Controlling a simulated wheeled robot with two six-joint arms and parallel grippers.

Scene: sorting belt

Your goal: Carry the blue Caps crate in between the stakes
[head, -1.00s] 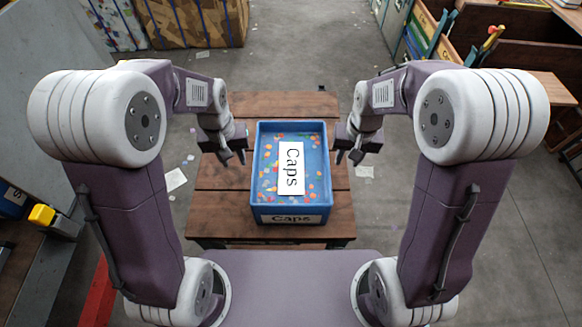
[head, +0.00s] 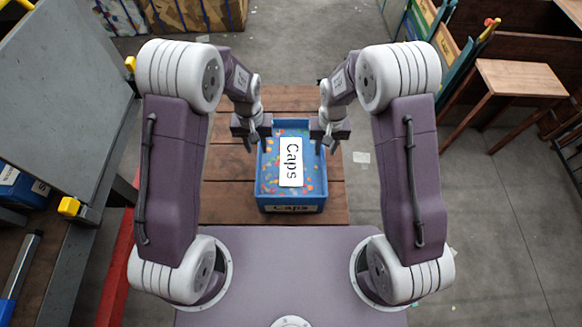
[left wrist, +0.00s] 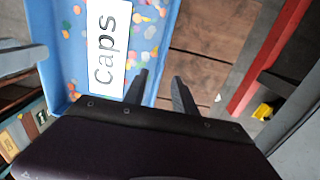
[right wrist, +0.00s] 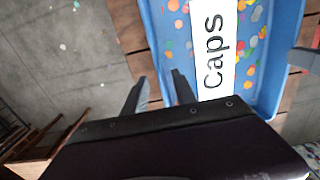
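The blue Caps crate (head: 291,208) stands on a low brown slatted wooden table in front of me. It holds colourful caps and a white "Caps" label card. My left gripper (head: 258,143) is at its left wall. In the left wrist view the fingers (left wrist: 160,88) are apart, one on each side of the crate's rim (left wrist: 168,30). My right gripper (head: 326,143) is at the right wall. In the right wrist view its fingers (right wrist: 160,90) are also apart, with the rim (right wrist: 150,30) between them. I cannot make out any stakes in these views.
The wooden table (head: 225,205) has bare slats on both sides of the crate. A grey panel and bench (head: 60,90) with a red beam (head: 118,270) stand at left. A wooden stool (head: 520,80) stands at right. Open grey floor (head: 500,230) lies at lower right.

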